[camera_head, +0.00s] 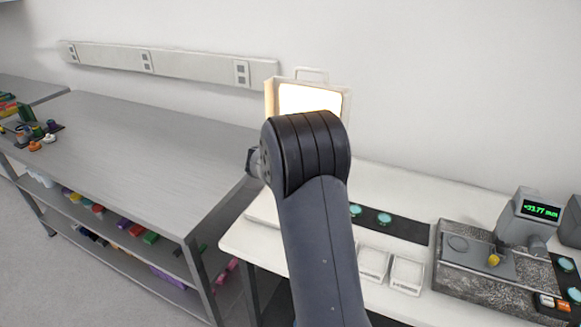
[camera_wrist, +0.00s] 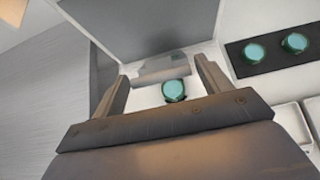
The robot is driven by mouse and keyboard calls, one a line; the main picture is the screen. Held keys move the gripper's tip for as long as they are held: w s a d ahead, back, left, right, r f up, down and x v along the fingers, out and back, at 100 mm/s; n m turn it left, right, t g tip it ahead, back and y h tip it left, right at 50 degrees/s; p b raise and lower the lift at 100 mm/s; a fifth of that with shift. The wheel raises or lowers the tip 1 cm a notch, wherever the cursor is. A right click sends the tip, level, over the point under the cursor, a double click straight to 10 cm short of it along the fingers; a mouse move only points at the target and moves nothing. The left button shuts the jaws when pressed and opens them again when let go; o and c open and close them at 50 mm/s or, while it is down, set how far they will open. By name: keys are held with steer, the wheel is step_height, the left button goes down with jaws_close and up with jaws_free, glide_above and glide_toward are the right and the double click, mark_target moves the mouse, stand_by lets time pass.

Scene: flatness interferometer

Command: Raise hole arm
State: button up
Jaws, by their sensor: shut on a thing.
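My gripper (camera_wrist: 157,72) shows in the wrist view, its two fingers spread to either side of a grey, bar-like piece (camera_wrist: 165,67). It is shut on this piece, which spans much of the gap between the fingers; I cannot tell for sure that it is the hole arm. A large flat grey panel (camera_wrist: 140,25) lies just beyond it. A round teal disc (camera_wrist: 174,91) shows on a white surface between the fingers. In the head view, my arm hides the gripper and most of the device below the lit box (camera_head: 309,99).
A dark strip (camera_head: 402,226) with teal discs lies on the white table, and white trays (camera_head: 406,273) stand before it. At the right is a granite-based gauge (camera_head: 465,272) with a green display (camera_head: 540,210). A grey bench (camera_head: 150,150) with stocked shelves stands left.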

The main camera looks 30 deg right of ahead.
steer(key=shift+w+r, duration=0.1)
steer(key=shift+r, duration=0.1)
steer(key=o, duration=1.4)
steer(key=shift+f, duration=0.1)
steer(key=b+v, duration=0.1)
steer(key=v, duration=1)
steer(key=shift+d, duration=0.1)
steer(key=shift+f, duration=0.1)
steer(key=p+x, duration=0.1)
steer(key=x, duration=0.9)
steer(key=shift+w+d+f, duration=0.15)
steer(key=shift+d+f, duration=0.05)
steer(key=shift+f, duration=0.1)
